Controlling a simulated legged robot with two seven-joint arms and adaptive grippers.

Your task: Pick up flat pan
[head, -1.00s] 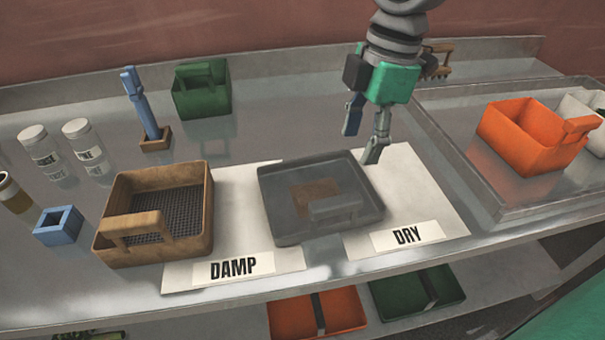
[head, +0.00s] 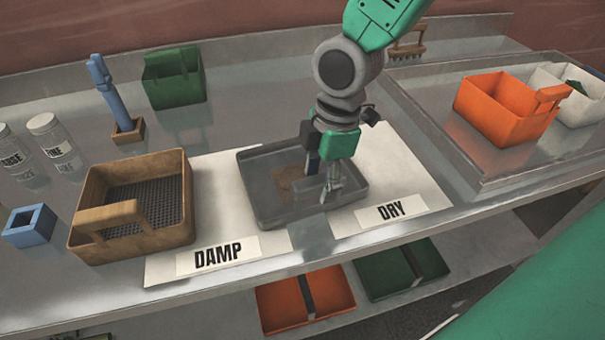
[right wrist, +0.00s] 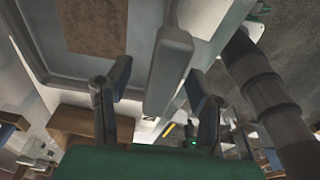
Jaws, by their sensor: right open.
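The flat pan (head: 262,190) is a shallow dark grey tray with a brown patch (head: 290,178) on its floor. It sits on the white paper mats between the DAMP and DRY labels. My right gripper (head: 322,187) is open and low over the right front part of the pan, at its handle. In the right wrist view the pale bar-shaped handle (right wrist: 168,72) stands between my two spread fingers (right wrist: 155,98). I cannot tell whether a finger touches it. In the head view the gripper mostly hides the handle. My left gripper is not in view.
A brown mesh-bottomed sieve box (head: 180,212) stands left of the pan. An orange bin (head: 495,105) stands in a metal tray at the right.

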